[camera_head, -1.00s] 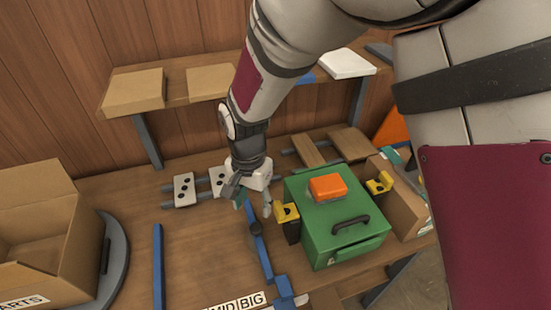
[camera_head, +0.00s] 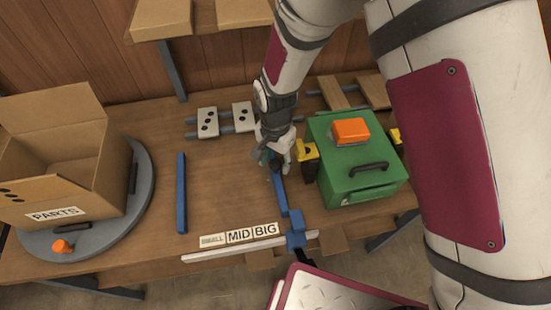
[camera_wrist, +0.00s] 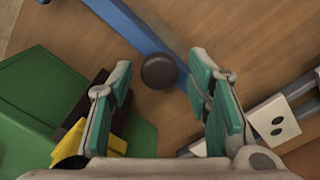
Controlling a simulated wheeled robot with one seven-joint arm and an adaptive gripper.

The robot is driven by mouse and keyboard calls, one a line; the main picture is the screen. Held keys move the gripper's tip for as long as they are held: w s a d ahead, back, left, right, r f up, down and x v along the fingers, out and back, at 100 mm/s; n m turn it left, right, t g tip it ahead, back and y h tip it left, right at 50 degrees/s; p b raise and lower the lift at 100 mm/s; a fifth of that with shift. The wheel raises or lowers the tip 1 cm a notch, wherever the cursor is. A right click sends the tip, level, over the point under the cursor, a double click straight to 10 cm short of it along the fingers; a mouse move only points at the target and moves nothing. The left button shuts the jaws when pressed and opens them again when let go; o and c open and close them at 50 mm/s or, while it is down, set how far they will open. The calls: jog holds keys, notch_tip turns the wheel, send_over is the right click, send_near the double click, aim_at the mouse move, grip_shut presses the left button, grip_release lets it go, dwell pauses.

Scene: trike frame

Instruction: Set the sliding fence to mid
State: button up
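The sliding fence (camera_head: 280,196) is a blue bar running front to back on the bench. Its front block (camera_head: 297,238) sits on a pale rail (camera_head: 225,251), just right of the BIG label (camera_head: 265,230). The MID label (camera_head: 239,236) is left of that. A dark round knob (camera_wrist: 158,71) stands on the fence, which crosses the top of the wrist view (camera_wrist: 125,22). My gripper (camera_head: 275,166) is over the fence's far end. In the wrist view my gripper (camera_wrist: 160,78) is open, its teal-padded fingers on either side of the knob, with gaps showing.
A green box (camera_head: 352,180) with an orange block (camera_head: 351,130) and a yellow-black clamp (camera_head: 307,160) stand close right of my gripper. A second blue bar (camera_head: 181,193) lies left. A PARTS carton (camera_head: 65,185) is at far left. The bench between bar and fence is clear.

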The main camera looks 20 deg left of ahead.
grip_shut()
jog(key=s+a, duration=0.1)
jog(key=a, duration=0.1)
jog(key=s+a+p, duration=0.1)
jog(key=a, duration=0.1)
jog(key=s+a, duration=0.2)
jog(key=shift+s+a+p, duration=0.1)
jog(key=shift+a+p, duration=0.2)
jog(key=shift+a, duration=0.1)
jog(key=shift+o, duration=1.7)
grip_release()
notch_tip(320, 180, up, 12)
